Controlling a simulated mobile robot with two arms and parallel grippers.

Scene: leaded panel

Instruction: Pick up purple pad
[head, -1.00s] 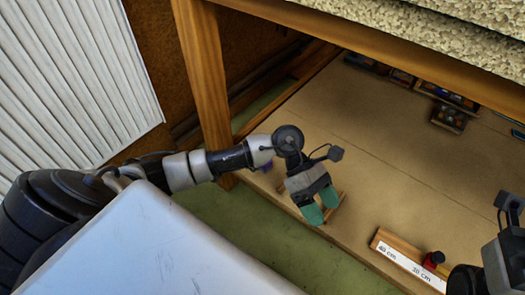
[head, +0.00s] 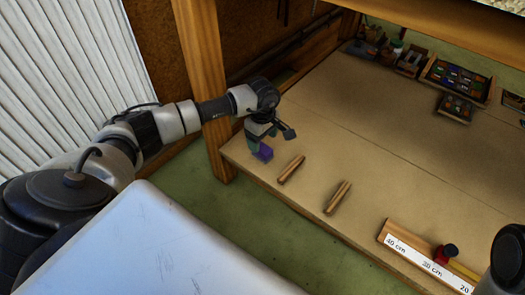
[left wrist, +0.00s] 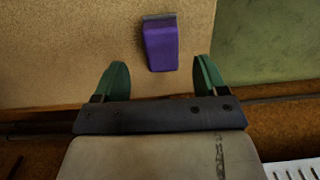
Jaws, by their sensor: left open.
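The purple pad (head: 263,153) lies near the left corner of the wooden work surface, close to its front edge. In the left wrist view the purple pad (left wrist: 161,45) is a purple block with a grey strip at its far end. My left gripper (head: 255,140) is above it in the head view. In the left wrist view its two green fingers (left wrist: 158,75) are spread apart, with the pad ahead of and between them, not held. My right gripper is not in view; only a dark part of that arm shows at the lower right edge.
Two wooden bars (head: 291,169) (head: 338,197) lie right of the pad. A labelled wooden ruler strip (head: 420,258) with a red and black item (head: 446,253) is at the front right. Trays of coloured pieces (head: 456,80) stand at the back. A wooden post (head: 203,90) rises at the left corner.

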